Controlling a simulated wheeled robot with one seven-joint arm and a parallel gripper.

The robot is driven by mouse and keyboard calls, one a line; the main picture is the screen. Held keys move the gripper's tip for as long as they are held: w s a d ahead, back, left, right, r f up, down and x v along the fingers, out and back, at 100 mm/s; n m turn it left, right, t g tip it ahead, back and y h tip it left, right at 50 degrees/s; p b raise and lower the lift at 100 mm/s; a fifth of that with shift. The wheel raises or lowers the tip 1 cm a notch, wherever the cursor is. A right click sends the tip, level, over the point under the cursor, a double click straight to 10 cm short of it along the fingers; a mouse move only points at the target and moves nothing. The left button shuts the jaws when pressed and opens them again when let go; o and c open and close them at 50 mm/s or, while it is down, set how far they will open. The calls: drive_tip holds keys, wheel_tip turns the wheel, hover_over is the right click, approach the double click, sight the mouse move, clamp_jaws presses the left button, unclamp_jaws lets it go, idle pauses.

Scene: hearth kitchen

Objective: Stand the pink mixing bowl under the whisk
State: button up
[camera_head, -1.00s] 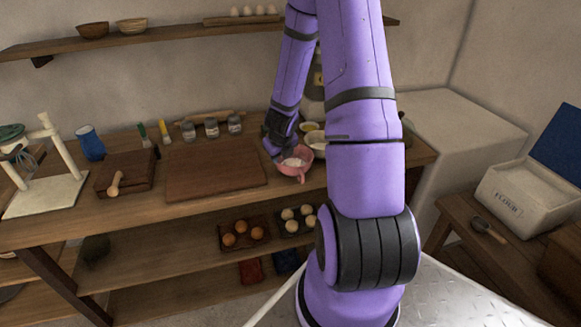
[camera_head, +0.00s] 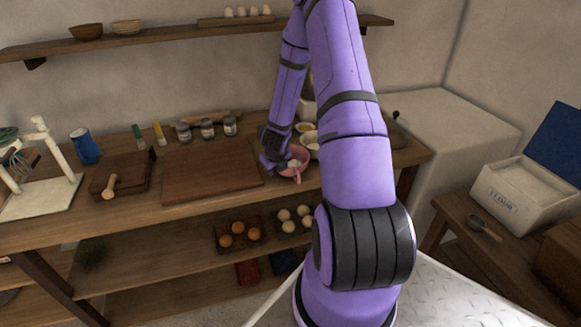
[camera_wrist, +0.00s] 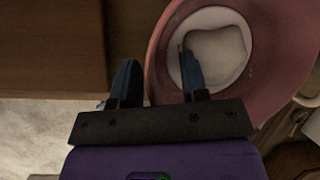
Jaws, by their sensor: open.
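The pink mixing bowl (camera_head: 300,173) stands upright near the front edge of the wooden counter, with white contents. In the wrist view the bowl (camera_wrist: 285,45) fills the upper right. My gripper (camera_head: 270,168) is at the bowl's left side. In the wrist view my open gripper (camera_wrist: 158,78) has one finger over the inside of the bowl and the other outside, with the rim between them; I cannot tell if they touch it. The whisk (camera_head: 20,164) hangs on a pale stand (camera_head: 58,158) at the far left, partly cut off by the picture edge.
A cutting board (camera_head: 210,172), a dark wooden block with a small wooden tool (camera_head: 110,188), and a blue jug (camera_head: 84,146) lie between bowl and stand. Several jars (camera_head: 207,129) stand behind. Light bowls (camera_head: 310,140) are close behind the pink bowl.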

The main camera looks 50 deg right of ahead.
clamp_jaws()
idle(1.4)
